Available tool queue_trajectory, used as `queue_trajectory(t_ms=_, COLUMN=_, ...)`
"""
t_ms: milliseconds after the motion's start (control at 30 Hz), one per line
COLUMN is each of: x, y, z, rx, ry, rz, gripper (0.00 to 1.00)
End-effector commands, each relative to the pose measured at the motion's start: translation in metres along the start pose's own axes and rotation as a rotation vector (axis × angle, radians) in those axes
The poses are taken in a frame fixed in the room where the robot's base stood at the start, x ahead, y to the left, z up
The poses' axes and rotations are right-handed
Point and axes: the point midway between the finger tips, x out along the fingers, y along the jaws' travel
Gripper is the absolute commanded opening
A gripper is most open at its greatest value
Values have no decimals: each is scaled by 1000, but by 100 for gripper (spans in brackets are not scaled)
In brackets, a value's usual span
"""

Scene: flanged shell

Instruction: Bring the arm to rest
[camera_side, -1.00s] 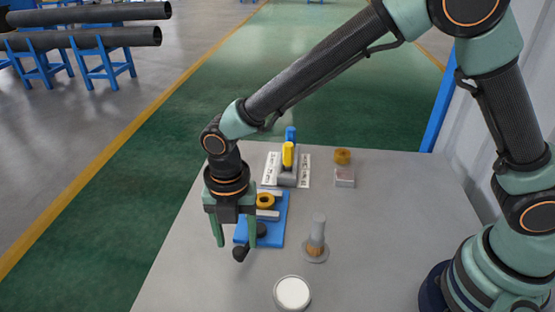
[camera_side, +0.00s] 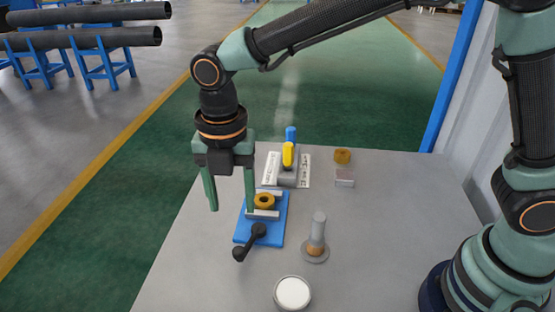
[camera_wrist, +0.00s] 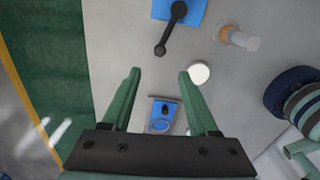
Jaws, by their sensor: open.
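My gripper (camera_side: 231,209) hangs open and empty above the left side of the table, fingers pointing down. In the wrist view its two fingers (camera_wrist: 160,73) stand apart with nothing between the tips. In the side view the right finger overlaps the left edge of a blue clamp fixture (camera_side: 240,236), but looks raised above it. An orange-yellow flanged ring (camera_side: 264,201) sits in the fixture between grey jaws. The fixture's black handle (camera_side: 250,243) points toward the front left; it also shows at the top of the wrist view (camera_wrist: 170,30).
A grey post on a copper-coloured base (camera_side: 317,238) stands right of the fixture. A white-topped round dish (camera_side: 292,292) is at the front. Behind are a yellow-and-grey device (camera_side: 288,158), another orange ring (camera_side: 342,156) and a small block (camera_side: 344,177).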

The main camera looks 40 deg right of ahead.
Motion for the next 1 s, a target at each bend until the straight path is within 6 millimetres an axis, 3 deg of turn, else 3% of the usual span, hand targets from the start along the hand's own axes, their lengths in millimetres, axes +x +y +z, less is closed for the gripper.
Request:
queue_trajectory(t_ms=167, x=-25, y=-23, z=28, rx=267, ry=-10, rz=58, gripper=60)
queue_trajectory(t_ms=500, x=-77, y=-120, z=94, rx=1213, ry=14, rz=266, gripper=60)
queue_trajectory(t_ms=800, x=-89, y=-206, z=118, rx=2000, ry=119, rz=478, gripper=60)
queue_trajectory(t_ms=1000, x=-86, y=-236, z=122, rx=2303, ry=192, rz=572, gripper=60)
